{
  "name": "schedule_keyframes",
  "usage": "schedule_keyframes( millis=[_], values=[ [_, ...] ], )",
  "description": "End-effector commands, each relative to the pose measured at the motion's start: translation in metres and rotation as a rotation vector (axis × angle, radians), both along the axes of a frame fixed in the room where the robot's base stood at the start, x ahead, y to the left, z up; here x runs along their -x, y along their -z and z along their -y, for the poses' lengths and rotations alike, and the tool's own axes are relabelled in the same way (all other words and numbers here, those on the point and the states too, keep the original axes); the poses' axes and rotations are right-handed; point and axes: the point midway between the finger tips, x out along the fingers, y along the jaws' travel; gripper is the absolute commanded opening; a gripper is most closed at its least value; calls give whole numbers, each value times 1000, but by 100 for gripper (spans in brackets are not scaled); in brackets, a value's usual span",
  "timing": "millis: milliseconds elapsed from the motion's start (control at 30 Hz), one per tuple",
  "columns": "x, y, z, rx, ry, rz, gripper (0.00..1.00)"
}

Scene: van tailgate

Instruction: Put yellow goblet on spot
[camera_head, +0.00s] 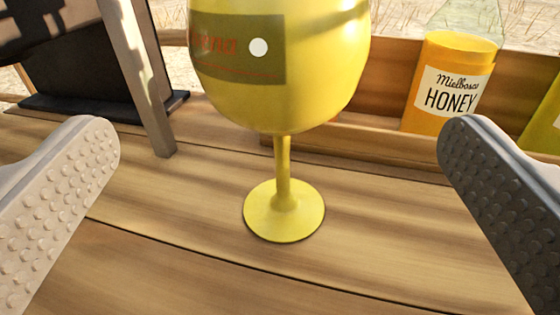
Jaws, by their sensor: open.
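The yellow goblet (285,85) stands upright on the wooden tailgate boards (330,270), in the middle of the view. Its round foot (284,212) rests flat on the wood, and its rim is cut off by the top edge. A dark label with red writing and a white dot is on its bowl. My gripper (280,160) is open, with one finger at the left and one at the right. The goblet's stem is between the two fingers in the picture, with a wide gap on both sides and no contact visible. I cannot make out the spot.
A honey bottle (445,90) stands behind a low wooden ledge at the back right. Part of a yellow-green item (545,125) shows at the right edge. A grey post (140,80) and a dark panel (85,60) stand at the back left. The front boards are clear.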

Motion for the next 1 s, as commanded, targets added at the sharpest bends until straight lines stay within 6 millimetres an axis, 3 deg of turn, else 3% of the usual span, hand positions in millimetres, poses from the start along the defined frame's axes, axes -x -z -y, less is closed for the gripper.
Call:
schedule_keyframes(
  millis=[333,467,567,733,1000],
  values=[
    [4,-1,0,0,0,1,100],
    [0,-12,0,-19,-16,4,100],
    [-9,-40,4,-59,-47,14,100],
    [-21,-111,13,-133,-132,31,100],
    [-12,-222,39,-171,-253,29,100]
  ],
)
